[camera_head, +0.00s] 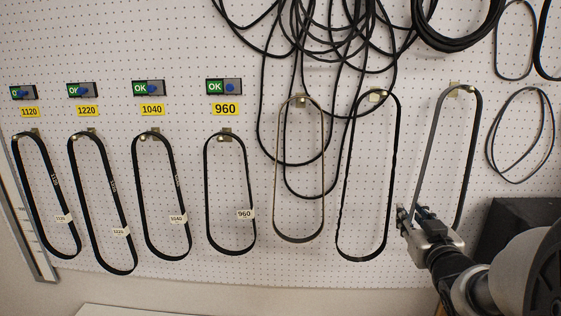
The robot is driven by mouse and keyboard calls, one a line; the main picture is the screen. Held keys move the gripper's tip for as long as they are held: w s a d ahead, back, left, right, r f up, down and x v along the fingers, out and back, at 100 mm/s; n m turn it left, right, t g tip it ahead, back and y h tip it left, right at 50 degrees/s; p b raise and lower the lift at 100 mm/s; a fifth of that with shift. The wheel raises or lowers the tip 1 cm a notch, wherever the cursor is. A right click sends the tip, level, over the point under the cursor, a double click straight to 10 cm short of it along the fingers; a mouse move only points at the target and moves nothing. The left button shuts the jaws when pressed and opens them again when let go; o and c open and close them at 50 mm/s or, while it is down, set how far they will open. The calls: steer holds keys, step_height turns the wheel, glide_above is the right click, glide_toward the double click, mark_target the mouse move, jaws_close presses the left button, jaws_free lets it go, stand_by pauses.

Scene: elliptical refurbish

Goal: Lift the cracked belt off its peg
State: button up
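Three unlabelled belts hang on pegs right of the labelled ones. One is thin and brownish-grey (277,170). The middle one is black with an uneven, nicked edge (345,185). The right one is dark grey (473,150), hanging from its peg (454,89). I cannot tell for certain which is the cracked belt. My gripper (416,212) is at the lower end of the right belt, well below its peg, and hides the belt's bottom loop. I cannot tell whether its fingers are closed or touch the belt.
Several black belts (118,195) with number tags hang at left under yellow number plates (225,109) and green OK switches (224,87). Loose black loops (262,100) dangle from above, near the middle pegs. More belts (488,140) hang at far right, above a dark box (520,215).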

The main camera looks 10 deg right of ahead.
step_height(320, 180, up, 2)
steer(key=t, duration=0.1)
steer(key=p, duration=0.3)
glide_toward(392, 178)
steer(key=x, duration=0.5)
steer(key=shift+y, duration=0.3)
steer(key=p+x, duration=0.1)
steer(key=x, duration=0.5)
steer(key=shift+s+d+f+p, duration=0.1)
steer(key=shift+d+p, duration=0.05)
steer(key=shift+p, duration=0.2)
steer(key=shift+s, duration=0.1)
steer(key=shift+c, duration=0.6)
jaws_close()
